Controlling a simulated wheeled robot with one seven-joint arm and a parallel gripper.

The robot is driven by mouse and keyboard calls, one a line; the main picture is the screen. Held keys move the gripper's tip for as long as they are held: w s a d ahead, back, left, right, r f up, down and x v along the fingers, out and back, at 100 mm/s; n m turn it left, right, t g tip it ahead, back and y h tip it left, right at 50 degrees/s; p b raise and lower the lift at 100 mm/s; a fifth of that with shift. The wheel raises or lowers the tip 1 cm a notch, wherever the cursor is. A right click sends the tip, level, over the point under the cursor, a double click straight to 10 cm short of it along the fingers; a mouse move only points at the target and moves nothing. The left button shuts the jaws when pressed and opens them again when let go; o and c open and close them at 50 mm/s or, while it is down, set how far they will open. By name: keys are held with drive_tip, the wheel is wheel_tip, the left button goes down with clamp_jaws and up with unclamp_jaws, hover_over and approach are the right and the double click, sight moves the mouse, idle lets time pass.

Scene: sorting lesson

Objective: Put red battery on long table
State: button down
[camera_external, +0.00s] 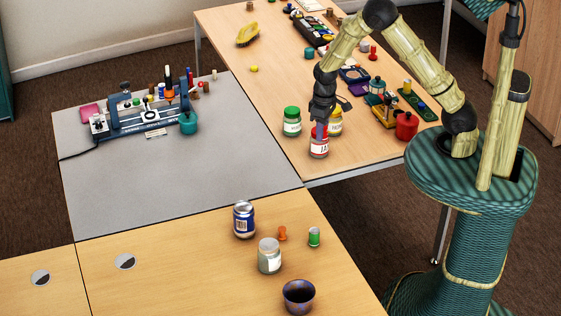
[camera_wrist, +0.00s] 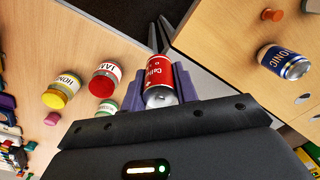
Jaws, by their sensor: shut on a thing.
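The red battery (camera_wrist: 158,76) shows in the wrist view as a small red cylinder with pale lettering and a silvery end. My gripper (camera_wrist: 162,88) is shut on it, with a purple finger on each side. In the external view my gripper (camera_external: 319,129) points down at the near end of the long table (camera_external: 273,85), right by the red-lidded jam jar (camera_external: 319,149). The battery is hard to make out there. I cannot tell its height above the table.
A green-lidded jar (camera_external: 292,122) and a honey jar (camera_external: 336,122) stand close to my gripper. A red pot (camera_external: 406,125) is to the right. Many small items crowd the far part. A blue tonic can (camera_external: 244,219) stands on the nearer desk. The long table's left side has free room.

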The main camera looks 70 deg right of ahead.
drive_tip(key=w+d+m+p, duration=0.15)
drive_tip(key=d+m, duration=0.25)
drive_tip(key=d, duration=1.3)
drive_tip(key=m+h+p, duration=0.2)
drive_tip(key=m+p, duration=0.1)
drive_tip(key=m, duration=0.7)
hover_over(421, 117)
wheel_tip(421, 117, down, 10)
drive_tip(key=shift+s+a+f, duration=0.1)
drive_tip(key=shift+a+f, duration=0.05)
drive_tip(key=shift+a, duration=0.05)
drive_tip(key=shift+f, duration=0.1)
drive_tip(key=shift+f+b, duration=1.35)
drive_tip(key=shift+f, duration=2)
drive_tip(key=shift+f+b, duration=0.35)
